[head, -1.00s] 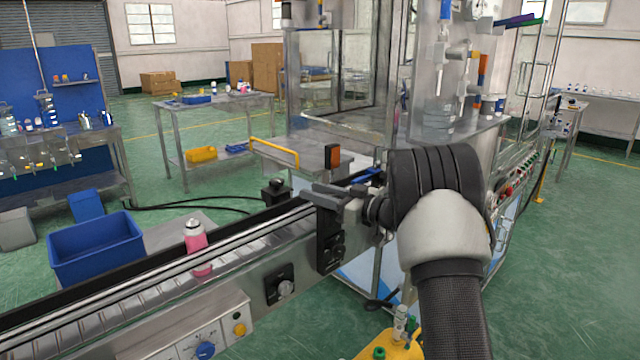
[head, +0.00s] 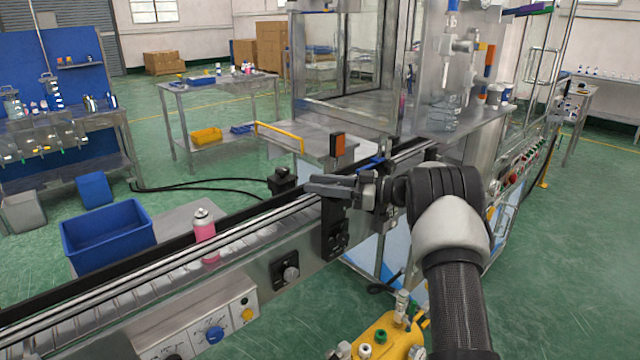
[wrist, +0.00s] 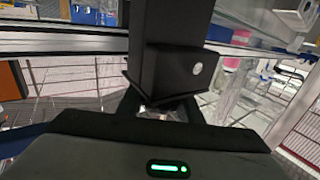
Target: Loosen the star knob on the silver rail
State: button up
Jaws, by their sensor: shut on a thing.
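The silver rail (head: 262,209) runs along the conveyor from lower left towards the glass-walled machine. My gripper (head: 322,186) is at this rail, above a black upright box (head: 335,235) on the conveyor's side. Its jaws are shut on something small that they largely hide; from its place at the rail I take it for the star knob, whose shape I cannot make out. In the wrist view, a dark block with a round silver spot (wrist: 197,69) fills the middle, in front of my gripper, and covers the contact.
A pink bottle (head: 205,236) stands on the conveyor, left of my gripper. An orange-faced box (head: 338,145) rises just behind my gripper. A dial (head: 290,273) is on the conveyor's side. A yellow machine (head: 385,338) stands below my arm. Green floor is open at right.

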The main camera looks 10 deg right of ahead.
jog(key=shift+f, duration=0.1)
jog(key=o, duration=0.8)
jog(key=shift+a, duration=0.1)
jog(key=shift+c, duration=0.2)
jog(key=v, duration=1.7)
jog(key=shift+d+p, duration=0.2)
jog(key=shift+p, duration=0.15)
jog(key=shift+s, duration=0.1)
